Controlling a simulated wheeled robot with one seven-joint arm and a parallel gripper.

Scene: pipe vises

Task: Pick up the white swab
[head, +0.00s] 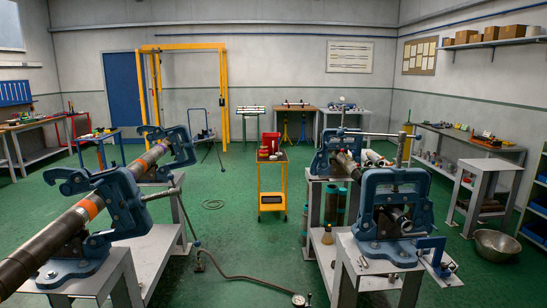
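I cannot pick out a white swab for certain in the head view. Some small pale items (392,277) lie at the front of the right grey bench, too small to tell apart. White cylindrical pieces (374,157) show behind the right blue vise. My gripper is not in view.
A long pipe (60,238) is held in blue vises (120,205) on grey benches at left. Blue vises (394,205) stand at right. A yellow cart (272,186) stands between them. A hose (245,278) lies on the green floor. A metal bowl (497,245) sits far right.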

